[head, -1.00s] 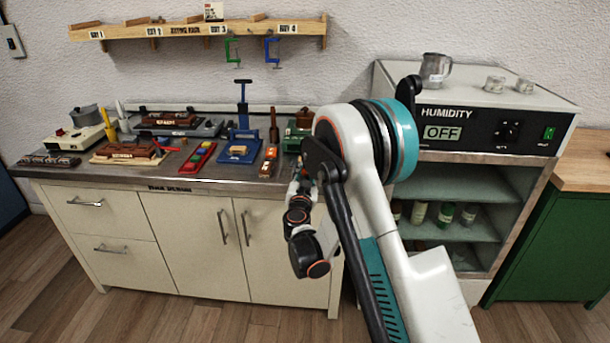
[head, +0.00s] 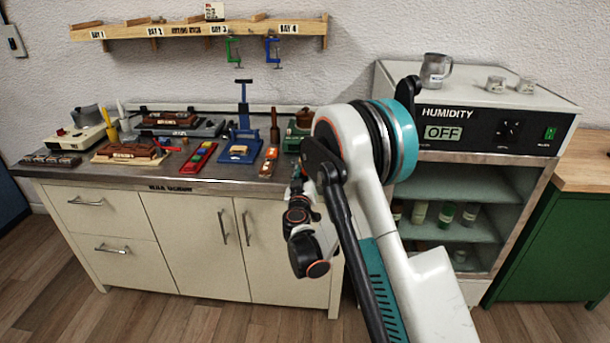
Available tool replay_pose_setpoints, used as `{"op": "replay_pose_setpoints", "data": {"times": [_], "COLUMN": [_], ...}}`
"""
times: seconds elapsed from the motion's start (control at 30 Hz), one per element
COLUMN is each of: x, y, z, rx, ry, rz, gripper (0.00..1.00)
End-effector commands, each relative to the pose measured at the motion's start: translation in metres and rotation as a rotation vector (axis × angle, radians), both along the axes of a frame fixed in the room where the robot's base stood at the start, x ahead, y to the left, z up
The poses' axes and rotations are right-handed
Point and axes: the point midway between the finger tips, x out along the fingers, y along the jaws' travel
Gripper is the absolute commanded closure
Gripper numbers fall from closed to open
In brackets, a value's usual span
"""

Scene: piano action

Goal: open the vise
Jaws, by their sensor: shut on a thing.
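The green vise (head: 297,131) stands at the right end of the workbench, partly hidden behind my arm, with something brown at its top. My gripper (head: 296,184) is small and dark in the head view, at the bench's front right edge, just below and in front of the vise. It is shut on what appears to be the vise handle. The fingertips, the handle and the vise jaws are too small or covered to make out, so I cannot tell how wide the jaws stand.
The workbench (head: 215,187) carries a red tray (head: 197,159), a blue press (head: 241,148) and several wooden parts left of the vise. A humidity cabinet (head: 470,130) reading OFF stands close on the right. Clear floor lies before the bench.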

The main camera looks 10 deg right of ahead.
Motion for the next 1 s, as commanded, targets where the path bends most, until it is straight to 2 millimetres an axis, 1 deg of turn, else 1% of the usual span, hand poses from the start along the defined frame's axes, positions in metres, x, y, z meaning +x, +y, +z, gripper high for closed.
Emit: {"op": "replay_pose_setpoints", "data": {"times": [0.3,0.8,0.83,0.87,0.9,0.93,1.0], "x": [-0.0001,-0.0002,-0.0002,-0.0002,-0.0002,-0.0002,-0.0001], "y": [0.0009,0.0011,0.0011,0.0011,0.0011,0.0011,0.0011], "z": [-0.0005,-0.0006,-0.0006,-0.0006,-0.0006,-0.0006,-0.0006], "rx": [-0.107,-0.124,-0.124,-0.124,-0.124,-0.124,-0.124], "ry": [0.035,0.041,0.041,0.041,0.041,0.041,0.041], "rz": [0.001,0.001,0.001,0.001,0.001,0.001,0.001], "gripper": [0.99,0.99,0.73,0.66,0.57,0.55,0.55]}}
